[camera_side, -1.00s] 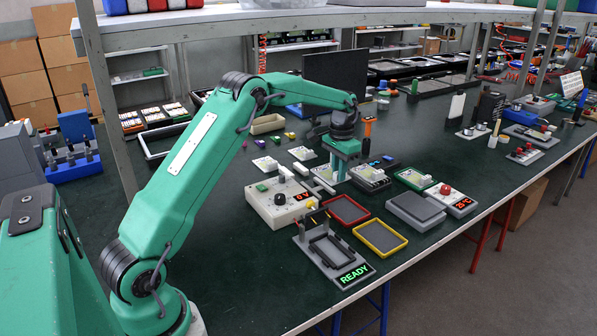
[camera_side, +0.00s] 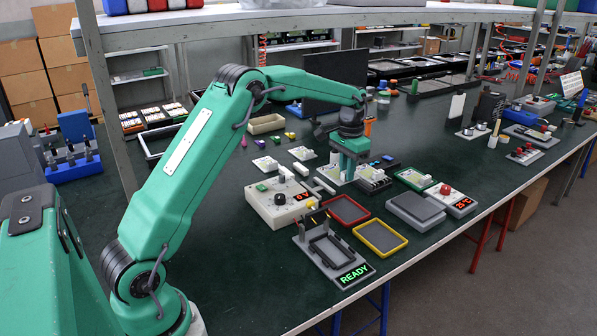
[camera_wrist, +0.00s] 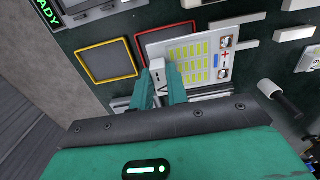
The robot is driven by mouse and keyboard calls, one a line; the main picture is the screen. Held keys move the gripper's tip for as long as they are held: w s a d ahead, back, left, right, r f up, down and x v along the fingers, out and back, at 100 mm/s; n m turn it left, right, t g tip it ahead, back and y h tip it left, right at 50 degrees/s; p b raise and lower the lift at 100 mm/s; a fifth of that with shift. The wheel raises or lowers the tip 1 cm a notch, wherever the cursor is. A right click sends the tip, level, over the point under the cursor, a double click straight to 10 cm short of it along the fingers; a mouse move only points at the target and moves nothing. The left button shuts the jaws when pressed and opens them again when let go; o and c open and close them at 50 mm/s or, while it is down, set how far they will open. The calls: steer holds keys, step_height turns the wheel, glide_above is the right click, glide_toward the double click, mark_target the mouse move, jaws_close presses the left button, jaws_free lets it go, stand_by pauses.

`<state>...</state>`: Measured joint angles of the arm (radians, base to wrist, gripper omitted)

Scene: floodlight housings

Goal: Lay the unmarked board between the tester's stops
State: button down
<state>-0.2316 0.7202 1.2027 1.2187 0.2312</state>
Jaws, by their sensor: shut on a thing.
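My gripper (camera_side: 351,176) is shut on a white board (camera_wrist: 197,62) with rows of yellow-green cells, seen best in the wrist view. The jaws (camera_wrist: 163,88) grip a pale block at the board's edge, and a blue and a red mark show at its far side. In the side view the board is partly hidden under the gripper. The tester (camera_side: 333,257) is a grey plate with a dark raised frame and a green READY display (camera_side: 354,275), nearer the camera than my gripper. Its display also shows at the top left of the wrist view (camera_wrist: 47,14).
A red-rimmed tray (camera_side: 366,218) and a yellow-rimmed tray (camera_side: 405,241) lie beside the tester. A white control box with a black knob (camera_side: 262,212) stands to its left. A grey block (camera_side: 416,213) stands on the right. Small boards lie behind. The bench's front edge is close to the tester.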

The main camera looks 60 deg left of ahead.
steer(key=shift+r, duration=0.1)
step_height(320, 180, up, 5)
steer(key=s+d, duration=1.3)
steer(key=d, duration=0.2)
step_height(320, 180, down, 9)
stand_by(0.7)
steer(key=shift+f, duration=2.65)
steer(key=shift+f, duration=0.75)
stand_by(0.6)
